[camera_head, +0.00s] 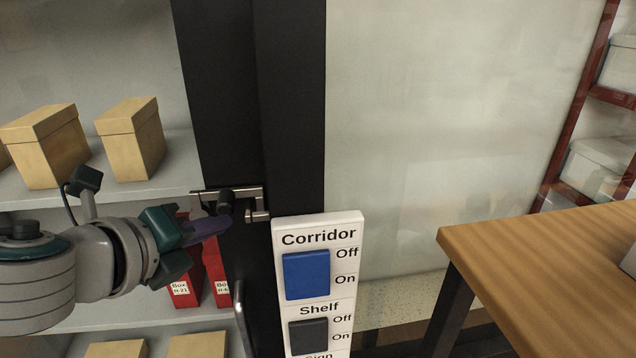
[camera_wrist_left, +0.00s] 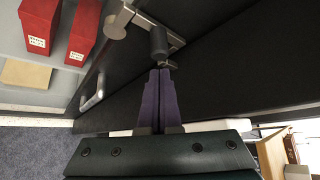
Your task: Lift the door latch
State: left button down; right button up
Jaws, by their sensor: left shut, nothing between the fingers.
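The door latch (camera_head: 250,191) is a metal bar with a dark round knob, mounted across the black door frame. It also shows in the left wrist view (camera_wrist_left: 118,22), with its dark knob (camera_wrist_left: 159,42) just beyond my fingertips. My left gripper (camera_head: 226,221) comes in from the left, its purple fingers just below the knob. In the left wrist view the fingers (camera_wrist_left: 161,72) are pressed together and empty. I cannot tell whether the fingertips touch the knob. My right gripper is in neither view.
A white switch panel (camera_head: 343,265) with blue and grey switches stands right of the latch. A wooden table (camera_head: 540,250) is at the right. Shelves at the left hold tan boxes (camera_head: 132,140) and red boxes (camera_wrist_left: 78,32). A door handle (camera_wrist_left: 92,94) is below the latch.

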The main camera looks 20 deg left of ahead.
aim_at(225, 211)
pick_arm(q)
jog(key=shift+x, duration=1.9)
jog(key=shift+r+b, duration=0.1)
jog(key=shift+b, duration=0.3)
